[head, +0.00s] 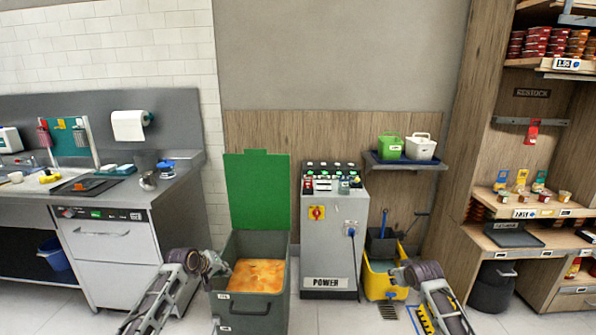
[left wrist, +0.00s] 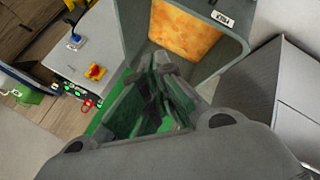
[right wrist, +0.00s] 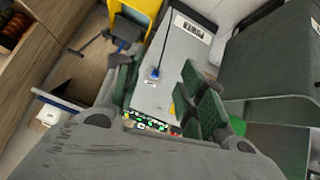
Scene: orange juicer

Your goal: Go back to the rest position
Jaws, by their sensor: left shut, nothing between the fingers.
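My left gripper (head: 216,264) is in front of the left side of the grey bin (head: 250,312), in the head view. In the left wrist view its fingers (left wrist: 167,88) are together with nothing between them, over the open green lid and bin. My right gripper (head: 394,277) is in front of the yellow mop bucket (head: 378,287). In the right wrist view its two green-padded fingers (right wrist: 160,92) are spread wide apart and empty, with the power cabinet showing beyond the gap.
The bin holds orange contents (head: 256,276), and its green lid (head: 257,190) stands open. The grey power cabinet (head: 331,240) is right of the bin. A steel counter with a dishwasher (head: 112,245) is at left. Wooden shelves (head: 520,226) are at right. Floor shows around the bin and cabinet.

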